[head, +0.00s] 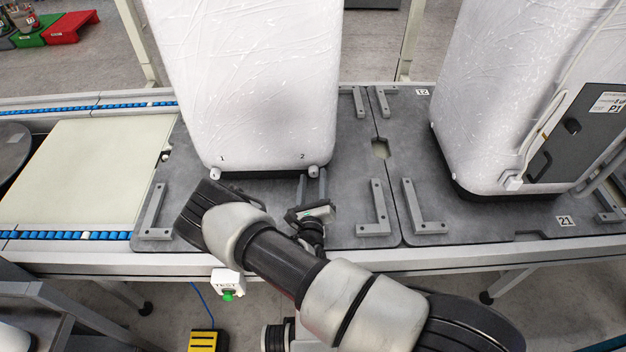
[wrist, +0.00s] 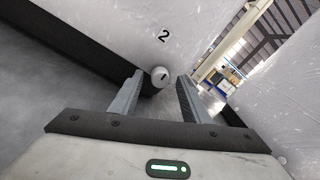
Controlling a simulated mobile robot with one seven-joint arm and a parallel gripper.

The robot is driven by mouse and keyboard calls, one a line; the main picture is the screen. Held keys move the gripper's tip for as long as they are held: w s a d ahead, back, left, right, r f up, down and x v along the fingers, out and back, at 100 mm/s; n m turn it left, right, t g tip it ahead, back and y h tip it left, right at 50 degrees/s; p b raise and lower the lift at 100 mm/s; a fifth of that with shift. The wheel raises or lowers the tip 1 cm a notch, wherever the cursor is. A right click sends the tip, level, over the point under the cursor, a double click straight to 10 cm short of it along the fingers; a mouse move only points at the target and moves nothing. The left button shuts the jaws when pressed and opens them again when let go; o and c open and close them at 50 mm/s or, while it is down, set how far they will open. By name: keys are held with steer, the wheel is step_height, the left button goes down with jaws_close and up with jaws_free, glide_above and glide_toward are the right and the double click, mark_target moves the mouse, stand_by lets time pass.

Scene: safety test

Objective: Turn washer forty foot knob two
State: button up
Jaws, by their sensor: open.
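The washer (head: 250,80) is a tall white wrapped unit standing on a grey pallet plate. Two small white knobs sit low on its near face: knob one (head: 215,173) under the label 1, and knob two (head: 313,171) under the label 2. In the wrist view knob two (wrist: 160,75) is a round white knob with a dark mark, below the printed 2. My gripper (head: 312,184) is open. Its two fingers (wrist: 158,97) lie left and right of the knob in the wrist view, with gaps on both sides. Whether the knob is between the tips in depth, I cannot tell.
A second wrapped unit (head: 530,90) with a dark side panel stands on the right. Grey L-shaped brackets (head: 373,212) rise from the plate. A white box with a green button (head: 228,283) hangs at the front edge, above a yellow floor item (head: 207,340).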

steer(key=shift+w, duration=0.45)
steer(key=c, duration=1)
steer(key=shift+c, duration=0.2)
